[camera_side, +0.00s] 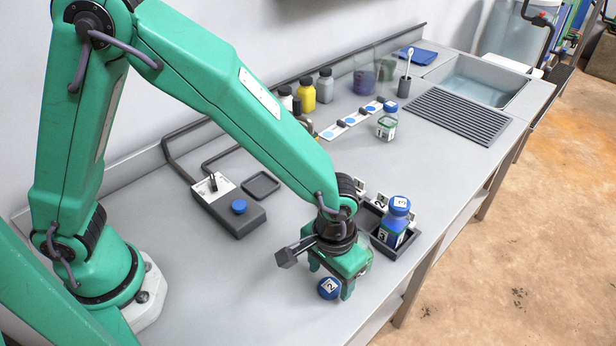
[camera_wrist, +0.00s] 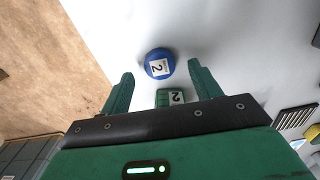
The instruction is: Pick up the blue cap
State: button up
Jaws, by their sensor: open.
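A round blue cap (camera_side: 329,287) with a white label marked 2 is at my gripper's fingers, low over or on the grey bench. In the wrist view the blue cap (camera_wrist: 158,64) is between and slightly beyond the fingertips, with gaps on both sides. My gripper (camera_side: 331,277) points down and its fingers are apart and empty. In the wrist view my gripper (camera_wrist: 160,71) shows both green fingers spread. A green piece with a label 2 (camera_wrist: 174,97) shows between the fingers, nearer the palm; most of it is hidden.
A grey box (camera_side: 228,206) with a blue round top piece stands left. A small dark tray (camera_side: 261,185), several bottles (camera_side: 325,86) and a drain rack (camera_side: 457,115) are farther back. The bench's front edge is close.

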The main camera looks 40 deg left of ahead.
aim_at(329, 288)
jog(key=shift+f, duration=1.1)
jog(key=c, duration=1.1)
